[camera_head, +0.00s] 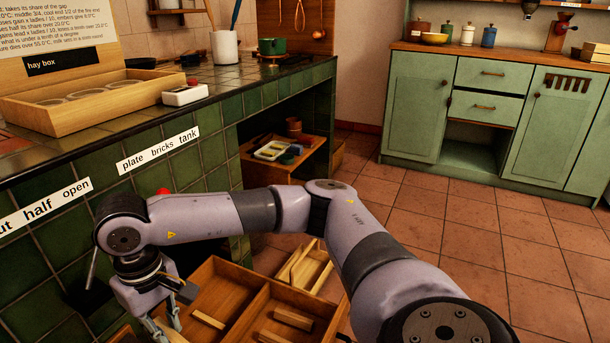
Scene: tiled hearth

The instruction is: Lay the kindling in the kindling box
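A wooden box with dividers (235,272) stands low at the bottom centre, its near part cut off by the frame. Short pale wood pieces lie in it: one (208,320) in the left compartment, another (293,319) in the right one. A smaller light-wood box (322,279) with thin strips inside stands just behind, partly hidden by my arm. I cannot tell which is the kindling box. My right gripper (165,327) points down by the left side of the divided box, its fingers apart, with nothing seen between them. My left gripper is out of view.
The green-tiled hearth (205,165) runs along the left, with a hay box (100,97) and a white device (185,94) on top. A low wooden shelf (283,160) holds small items under it. Green cabinets (420,105) stand behind. The tiled floor at right is clear.

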